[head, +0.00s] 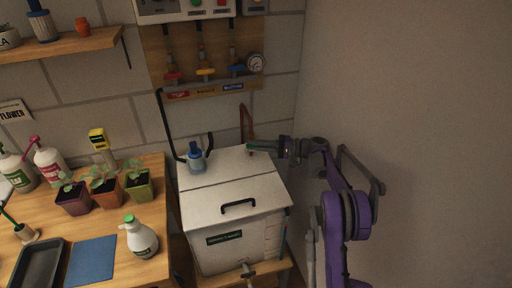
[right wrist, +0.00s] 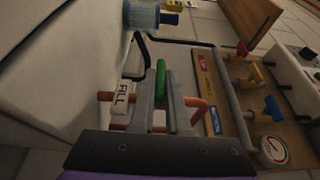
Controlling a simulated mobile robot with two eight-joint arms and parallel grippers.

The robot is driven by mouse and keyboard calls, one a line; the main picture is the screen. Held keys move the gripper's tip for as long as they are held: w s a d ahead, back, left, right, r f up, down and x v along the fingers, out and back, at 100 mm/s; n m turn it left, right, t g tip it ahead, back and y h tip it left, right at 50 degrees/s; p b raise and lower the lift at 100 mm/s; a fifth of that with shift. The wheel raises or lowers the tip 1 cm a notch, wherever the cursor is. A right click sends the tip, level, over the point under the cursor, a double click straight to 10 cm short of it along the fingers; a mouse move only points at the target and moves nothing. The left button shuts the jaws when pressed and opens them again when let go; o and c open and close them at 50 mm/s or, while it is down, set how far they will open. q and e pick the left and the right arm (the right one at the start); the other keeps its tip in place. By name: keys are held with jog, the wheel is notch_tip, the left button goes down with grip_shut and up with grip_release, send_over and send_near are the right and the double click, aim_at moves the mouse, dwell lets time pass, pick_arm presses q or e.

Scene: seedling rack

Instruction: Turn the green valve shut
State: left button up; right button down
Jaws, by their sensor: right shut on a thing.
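The green valve handle (right wrist: 161,80) stands between the two grey fingers of my right gripper (right wrist: 161,95) in the right wrist view. The fingers are shut on it. Copper pipe (right wrist: 196,103) shows on both sides of the fingers, with a white FILL tag (right wrist: 122,97) to the left. In the head view my right gripper (head: 277,147) reaches in from the right, beside the back right of the white tank, with the green handle (head: 255,145) at its tip. The valve's body is mostly hidden by the fingers. My left gripper is not in view.
The white tank (head: 235,187) has a black-handled lid and a blue bottle-like fitting (head: 196,157) on top. Red (head: 172,76), yellow (head: 205,72) and blue (head: 237,69) valves and a gauge (head: 256,63) are on the wall board. The wooden bench (head: 100,235) holds seedlings and bottles.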

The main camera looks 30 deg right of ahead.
dwell(0.4)
jog(key=c, duration=0.9)
grip_release()
jog(key=shift+r, duration=0.1)
